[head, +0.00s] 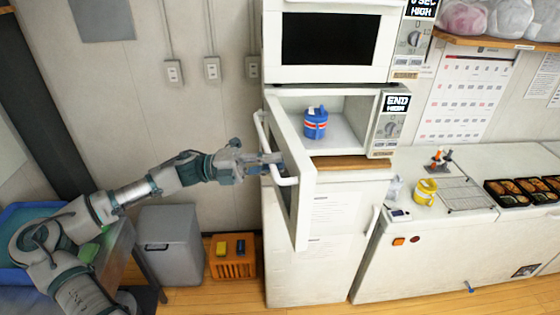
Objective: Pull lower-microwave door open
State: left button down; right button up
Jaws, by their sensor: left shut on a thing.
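The lower microwave (350,110) has its door (306,195) swung open to the left, toward me. A blue container with a red and white band (315,123) stands inside the cavity. The white door handle (262,127) runs along the door's outer face. My left gripper (272,168) is at the lower part of this handle and shut on it. The exact finger contact is partly hidden by the handle and the door. My right gripper is not in view.
The upper microwave (330,43) sits directly above, closed. A white chest freezer (460,250) at right carries a yellow mug (425,192) and bento trays (525,190). A grey bin (170,245) and an orange crate (232,265) stand on the floor below my left arm.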

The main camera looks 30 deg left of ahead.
pick_arm(q)
jog(key=s+a+m+g, duration=0.1)
jog(key=s+a+g+h+b, duration=0.1)
jog(key=g, duration=0.1)
jog(key=shift+a+f+m, duration=0.2)
jog(key=shift+a+m, duration=0.2)
jog(key=c, duration=1.6)
grip_release()
jog(key=o, duration=0.4)
jog(key=shift+d, duration=0.1)
jog(key=shift+o, duration=0.2)
jog(key=shift+r, duration=0.1)
jog(key=v, duration=1.2)
jog(key=shift+f, duration=0.25)
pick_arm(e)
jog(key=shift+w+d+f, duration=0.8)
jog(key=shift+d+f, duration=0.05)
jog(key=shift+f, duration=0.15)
pick_arm(q)
jog(key=shift+w, duration=0.15)
